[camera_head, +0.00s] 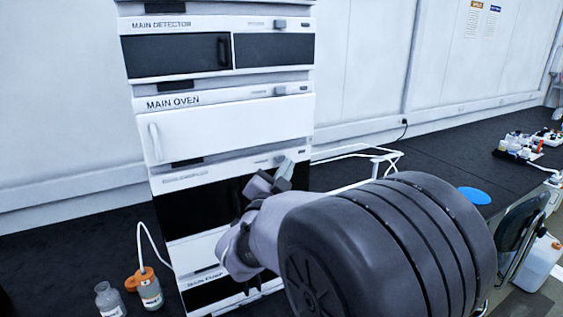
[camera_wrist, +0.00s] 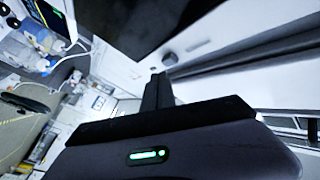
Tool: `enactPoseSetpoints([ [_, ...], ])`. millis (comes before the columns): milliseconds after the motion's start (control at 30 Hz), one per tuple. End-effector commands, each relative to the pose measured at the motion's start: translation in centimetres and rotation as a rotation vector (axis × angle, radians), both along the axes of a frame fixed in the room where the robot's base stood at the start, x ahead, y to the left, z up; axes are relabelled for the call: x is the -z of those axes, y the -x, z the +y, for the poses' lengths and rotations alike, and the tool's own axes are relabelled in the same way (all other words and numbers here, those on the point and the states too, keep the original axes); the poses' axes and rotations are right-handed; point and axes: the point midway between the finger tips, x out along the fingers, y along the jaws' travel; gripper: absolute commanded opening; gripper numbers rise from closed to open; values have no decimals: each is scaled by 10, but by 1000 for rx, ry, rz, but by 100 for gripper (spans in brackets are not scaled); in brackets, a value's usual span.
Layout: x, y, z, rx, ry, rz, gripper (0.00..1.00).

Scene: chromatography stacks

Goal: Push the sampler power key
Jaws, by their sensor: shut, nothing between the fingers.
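The sampler (camera_head: 198,207) is the module with a black front below the main oven; its label is too blurred to read fully. A small grey key (camera_head: 279,160) shows at the right of its upper white strip, partly behind my fingertips. My gripper (camera_head: 284,168) is shut and empty, its tips right in front of the strip near that key. In the wrist view, my shut fingers (camera_wrist: 158,88) point toward the white panel, and a small grey key (camera_wrist: 170,59) shows just beyond the tips. I cannot tell whether they touch.
The main oven (camera_head: 230,133) with its white door and handle sits above, and the main detector (camera_head: 175,56) above that. Two bottles stand at lower left, one with an orange cap (camera_head: 149,289). My arm hides the stack's lower right. A blue disc (camera_head: 474,195) lies on the dark bench.

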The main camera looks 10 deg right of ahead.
Motion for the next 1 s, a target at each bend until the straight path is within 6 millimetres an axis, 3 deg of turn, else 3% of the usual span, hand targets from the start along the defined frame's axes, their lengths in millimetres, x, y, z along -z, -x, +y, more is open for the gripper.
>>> enactPoseSetpoints([
  [1000,0,-12,4,0,1,0,0],
])
